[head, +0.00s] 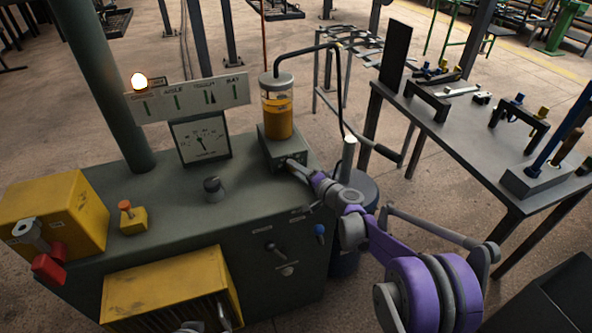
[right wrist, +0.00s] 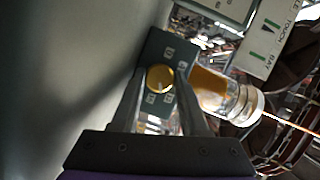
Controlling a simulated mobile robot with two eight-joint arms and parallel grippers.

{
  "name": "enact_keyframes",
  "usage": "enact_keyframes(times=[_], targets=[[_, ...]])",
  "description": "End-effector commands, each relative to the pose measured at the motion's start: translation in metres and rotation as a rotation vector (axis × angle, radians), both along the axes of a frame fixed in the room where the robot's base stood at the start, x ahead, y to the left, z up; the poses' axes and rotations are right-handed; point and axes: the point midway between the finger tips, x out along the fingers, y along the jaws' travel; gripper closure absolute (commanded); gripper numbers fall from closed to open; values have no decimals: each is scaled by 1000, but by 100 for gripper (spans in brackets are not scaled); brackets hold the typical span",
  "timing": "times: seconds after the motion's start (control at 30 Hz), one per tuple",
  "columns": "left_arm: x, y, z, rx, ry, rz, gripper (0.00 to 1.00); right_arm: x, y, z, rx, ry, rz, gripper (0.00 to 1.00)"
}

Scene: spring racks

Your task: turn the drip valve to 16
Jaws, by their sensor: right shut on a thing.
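The drip valve is a round yellow knob (right wrist: 160,78) on a dark block (right wrist: 172,52) with small pale number plates around it, too small and tilted to read surely. In the head view the block (head: 270,150) sits on the grey cabinet under a clear jar of amber liquid (head: 278,115). My right gripper (head: 290,164) reaches the block's front face from the right and hides the knob there. In the right wrist view my right gripper's fingers (right wrist: 161,84) lie on both sides of the knob, shut on it.
A dial gauge (head: 200,138) and a labelled panel (head: 190,99) stand left of the jar. A black knob (head: 213,188) and yellow boxes (head: 60,218) are on the cabinet (head: 175,185). A bent dark pipe (head: 338,80) runs right of the jar. A tool table (head: 470,135) stands at right.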

Motion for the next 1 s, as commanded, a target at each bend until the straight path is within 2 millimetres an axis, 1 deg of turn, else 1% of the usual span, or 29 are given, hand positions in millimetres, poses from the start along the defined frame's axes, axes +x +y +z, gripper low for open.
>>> enact_keyframes(times=[0.2,0.23,0.27,0.3,0.5,0.63,0.77,1.0], targets=[[0,0,0,0,0,0,26,0,0,0,-1,0,0,100],[0,0,0,0,0,0,26,0,0,0,-1,0,0,50],[0,0,0,0,0,0,26,0,0,0,-1,0,0,45],[0,0,0,0,0,0,26,0,0,0,-1,0,0,43],[0,0,0,0,0,0,26,0,0,0,-1,0,0,43],[0,0,0,0,0,0,26,-6,-6,1,-1,0,-2,43],[0,0,1,0,0,0,26,-23,-19,5,-1,0,-2,43],[0,0,3,0,-1,0,26,-62,-48,11,-2,0,-2,43]])
